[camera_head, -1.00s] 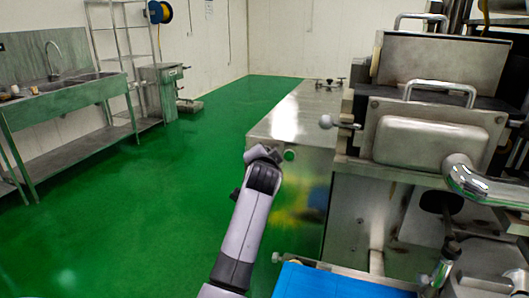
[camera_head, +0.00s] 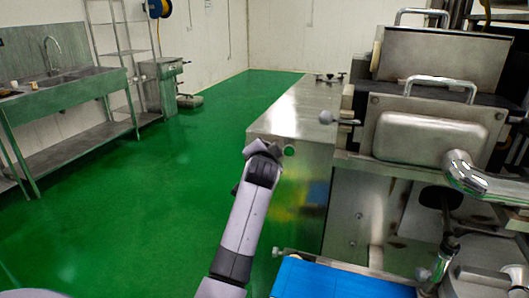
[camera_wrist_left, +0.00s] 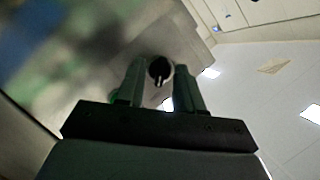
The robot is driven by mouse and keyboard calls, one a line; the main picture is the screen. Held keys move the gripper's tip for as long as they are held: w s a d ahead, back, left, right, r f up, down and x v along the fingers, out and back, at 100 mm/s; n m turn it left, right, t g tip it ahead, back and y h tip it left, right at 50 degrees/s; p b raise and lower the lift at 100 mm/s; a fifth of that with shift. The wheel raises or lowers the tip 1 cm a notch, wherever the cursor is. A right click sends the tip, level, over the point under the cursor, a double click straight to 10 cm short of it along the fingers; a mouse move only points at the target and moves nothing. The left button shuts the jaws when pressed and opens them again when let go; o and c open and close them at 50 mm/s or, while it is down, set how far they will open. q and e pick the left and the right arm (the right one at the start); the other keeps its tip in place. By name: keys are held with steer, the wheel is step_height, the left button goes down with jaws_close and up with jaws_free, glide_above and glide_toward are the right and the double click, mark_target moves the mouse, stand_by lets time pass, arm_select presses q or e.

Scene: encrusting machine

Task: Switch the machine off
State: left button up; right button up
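The machine's steel cabinet (camera_head: 307,190) stands right of centre in the head view, with a round green button (camera_head: 289,151) on its near face. My left gripper (camera_head: 263,150) is close to that face, just left of the green button. In the left wrist view a black rotary knob (camera_wrist_left: 160,69) with a pale mark sits on a grey metal face. The two fingers of my left gripper (camera_wrist_left: 159,75) are apart, one on each side of the knob as seen there. I cannot tell whether they touch it. The knob is hidden in the head view. My right gripper is not in view.
The encrusting machine's upper body (camera_head: 430,137) fills the right side, with handles and a chrome pipe (camera_head: 465,172). A blue belt (camera_head: 340,281) lies at the bottom. Green floor (camera_head: 150,210) is clear on the left, before a steel sink bench (camera_head: 70,90).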

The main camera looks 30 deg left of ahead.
arm_select(q)
steer(key=v, duration=0.7)
steer(key=shift+b, duration=0.4)
steer(key=shift+s+f, duration=0.1)
